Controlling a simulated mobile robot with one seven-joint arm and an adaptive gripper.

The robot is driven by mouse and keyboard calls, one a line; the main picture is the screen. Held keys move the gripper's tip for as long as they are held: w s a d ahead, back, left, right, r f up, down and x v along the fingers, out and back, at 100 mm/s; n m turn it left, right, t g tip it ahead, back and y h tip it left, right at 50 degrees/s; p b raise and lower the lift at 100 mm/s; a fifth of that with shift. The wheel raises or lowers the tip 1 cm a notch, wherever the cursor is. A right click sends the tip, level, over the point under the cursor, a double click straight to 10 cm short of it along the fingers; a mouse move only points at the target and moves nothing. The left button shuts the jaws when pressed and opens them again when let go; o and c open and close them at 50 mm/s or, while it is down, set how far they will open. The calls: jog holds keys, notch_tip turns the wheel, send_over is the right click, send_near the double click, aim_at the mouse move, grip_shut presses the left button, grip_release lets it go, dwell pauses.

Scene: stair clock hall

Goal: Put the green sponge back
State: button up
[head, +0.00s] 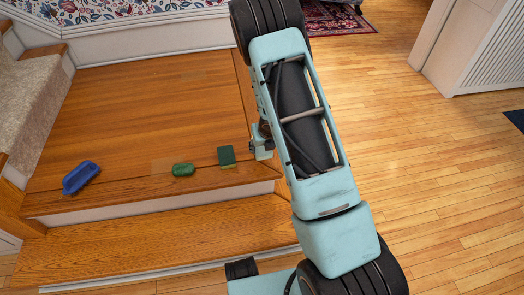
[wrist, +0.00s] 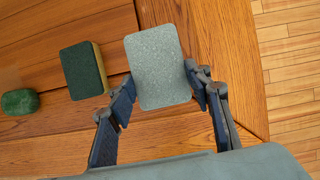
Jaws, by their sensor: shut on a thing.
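A sponge (head: 226,156) with a dark green top and a yellowish side lies near the front edge of the wooden landing. It also shows in the wrist view (wrist: 82,72), left of my gripper and apart from it. My gripper (wrist: 160,82) is shut on a pale grey-green speckled block (wrist: 157,62), with one finger at each side. In the head view, my gripper (head: 262,144) is just right of the green sponge, over the landing's right part. The held block is hard to make out there.
A rounded dark green lump (head: 183,170) lies left of the sponge. A blue object (head: 80,177) lies farther left on the landing (head: 130,110). A lower step (head: 160,240) runs along the front. Carpeted stairs (head: 35,110) rise at the left. Open wooden floor (head: 450,170) lies right.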

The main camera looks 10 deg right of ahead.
aim_at(262, 151)
jog(key=shift+w+f, duration=1.05)
jog(key=shift+f, duration=0.2)
jog(key=x, duration=0.1)
jog(key=b+x, duration=0.1)
jog(key=x, duration=0.1)
jog(key=shift+s+d+f, duration=0.1)
jog(key=shift+s+f, duration=0.1)
jog(key=shift+f, duration=0.15)
jog(key=o, duration=1.1)
jog(key=shift+f+b, duration=0.25)
jog(key=shift+b, duration=0.1)
jog(key=p+v, duration=0.3)
jog(key=v, duration=0.8)
jog(key=shift+w+r+p, duration=0.1)
jog(key=shift+w+p, duration=0.1)
jog(key=shift+p, duration=0.2)
